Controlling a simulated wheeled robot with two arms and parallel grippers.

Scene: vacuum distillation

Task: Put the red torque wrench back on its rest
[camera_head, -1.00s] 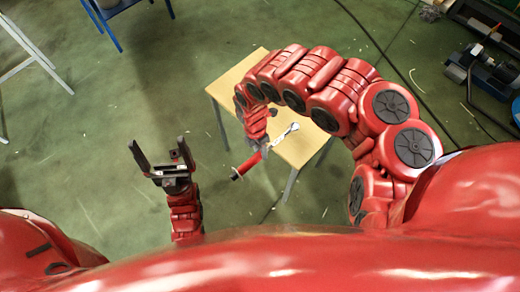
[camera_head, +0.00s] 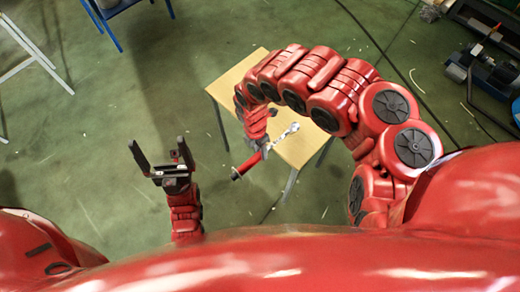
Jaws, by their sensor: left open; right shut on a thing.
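The red torque wrench (camera_head: 246,165) is held by my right gripper (camera_head: 257,148) near the left front edge of the small wooden table (camera_head: 225,84). Its red handle with a dark end points down and left. A shiny metal part (camera_head: 285,132) shows up and right of the gripper, over the table; it looks in line with the handle. My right gripper is shut on the wrench, and its fingers are partly hidden. My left gripper (camera_head: 163,160) is open and empty, left of the table. I cannot make out the wrench's rest.
My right arm arches over the table and hides much of its top. A blue-framed stand (camera_head: 110,14) and a white-legged frame (camera_head: 38,58) stand at the upper left. Blue machinery (camera_head: 490,75) is at the upper right. The green floor at left is mostly clear.

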